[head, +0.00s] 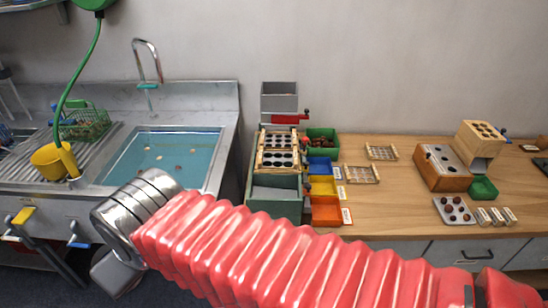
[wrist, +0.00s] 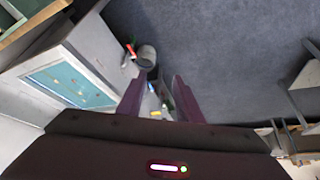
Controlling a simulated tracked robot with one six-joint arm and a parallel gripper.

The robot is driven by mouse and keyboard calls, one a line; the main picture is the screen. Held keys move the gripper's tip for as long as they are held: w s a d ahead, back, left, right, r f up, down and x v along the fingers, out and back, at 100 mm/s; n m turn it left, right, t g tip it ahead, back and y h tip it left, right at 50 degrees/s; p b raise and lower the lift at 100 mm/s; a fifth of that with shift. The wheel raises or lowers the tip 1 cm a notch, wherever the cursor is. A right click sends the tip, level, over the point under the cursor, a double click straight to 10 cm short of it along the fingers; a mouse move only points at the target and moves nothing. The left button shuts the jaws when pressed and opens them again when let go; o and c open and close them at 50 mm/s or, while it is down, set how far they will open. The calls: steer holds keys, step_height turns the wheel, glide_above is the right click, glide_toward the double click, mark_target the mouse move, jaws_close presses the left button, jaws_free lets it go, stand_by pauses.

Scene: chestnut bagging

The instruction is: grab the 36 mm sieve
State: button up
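Two loose wooden-framed sieves lie on the wooden worktop in the head view: a far sieve (head: 381,152) and a nearer sieve (head: 361,174). Another framed sieve deck (head: 278,150) sits in the green sorting machine. I cannot read any size mark, so I cannot tell which is 36 mm. My gripper (wrist: 159,82) shows in the wrist view with its two dark fingers apart and nothing between them. It points down over the floor, away from the sieves. In the head view my red arm reaches left and the fingers are not visible.
Coloured bins (head: 324,187) stand beside the machine (head: 275,204). A wooden block device (head: 441,168) and a chestnut tray (head: 454,210) are at right. A water-filled sink (head: 165,155) is at left. Bare worktop (head: 400,205) lies between. A bucket (wrist: 147,55) stands on the floor.

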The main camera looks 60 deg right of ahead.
stand_by(0.3)
steer(key=w+d+f+m+t+h, duration=0.2)
steer(key=w+d+f+m, duration=0.1)
steer(key=w+d, duration=0.55)
steer(key=w+d+f+m+t+h, duration=0.1)
steer(key=w+d+f+m+h, duration=0.3)
steer(key=d, duration=0.8)
steer(key=s+d+f+m+h, duration=0.1)
steer(key=s+d+h, duration=0.1)
steer(key=d, duration=0.5)
steer(key=s+d+f+m+g+h, duration=0.1)
steer(key=s+d, duration=0.3)
steer(key=d, duration=0.4)
steer(key=s+d+f+m+g+h, duration=0.1)
steer(key=s+d+f+m+h, duration=0.1)
steer(key=d, duration=0.6)
steer(key=shift+s+f+m+h, duration=0.4)
steer(key=shift+s+m+h, duration=0.1)
steer(key=shift+m, duration=0.2)
steer(key=shift+w, duration=0.1)
